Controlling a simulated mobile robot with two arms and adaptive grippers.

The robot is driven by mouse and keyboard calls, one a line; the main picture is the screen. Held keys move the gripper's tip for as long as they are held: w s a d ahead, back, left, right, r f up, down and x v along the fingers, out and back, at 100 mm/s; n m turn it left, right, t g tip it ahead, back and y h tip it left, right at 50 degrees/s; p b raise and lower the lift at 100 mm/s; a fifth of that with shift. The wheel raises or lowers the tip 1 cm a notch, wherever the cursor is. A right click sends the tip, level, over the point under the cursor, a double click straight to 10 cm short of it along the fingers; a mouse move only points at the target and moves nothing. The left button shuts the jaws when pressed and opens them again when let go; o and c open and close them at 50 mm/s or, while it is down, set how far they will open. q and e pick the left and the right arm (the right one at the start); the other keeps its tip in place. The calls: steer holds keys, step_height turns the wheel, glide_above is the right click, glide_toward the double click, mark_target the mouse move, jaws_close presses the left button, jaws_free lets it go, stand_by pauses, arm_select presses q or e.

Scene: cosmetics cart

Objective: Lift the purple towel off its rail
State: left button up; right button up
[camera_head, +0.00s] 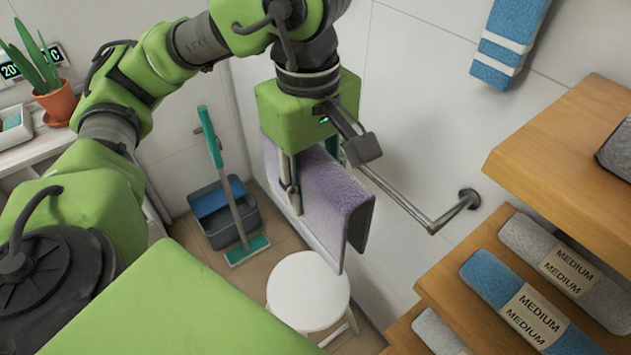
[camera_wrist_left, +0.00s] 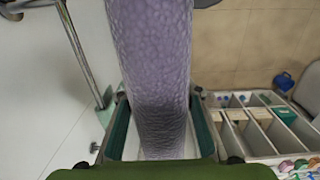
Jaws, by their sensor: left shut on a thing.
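The purple towel (camera_head: 335,196) hangs folded below my left gripper (camera_head: 297,198) in the head view. My left gripper is shut on it, with one finger on the near face and the other mostly hidden behind the cloth. In the left wrist view the towel (camera_wrist_left: 155,70) runs between the two fingers. The bent metal rail (camera_head: 402,203) is fixed to the wall to the right of the towel. In the left wrist view the rail (camera_wrist_left: 77,45) stands to the left, with a gap between it and the towel. My right gripper is not in view.
A white round stool (camera_head: 308,291) stands below the towel. A bucket (camera_head: 224,208) with a mop is behind to the left. Wooden shelves (camera_head: 550,160) with rolled towels (camera_head: 515,300) are on the right. A blue towel (camera_head: 508,42) hangs on the wall.

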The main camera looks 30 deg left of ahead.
arm_select(q)
steer(key=shift+r+p, duration=0.35)
steer(key=shift+r, duration=0.1)
steer(key=s+d, duration=0.5)
steer(key=s, duration=0.3)
steer(key=shift+s, duration=0.3)
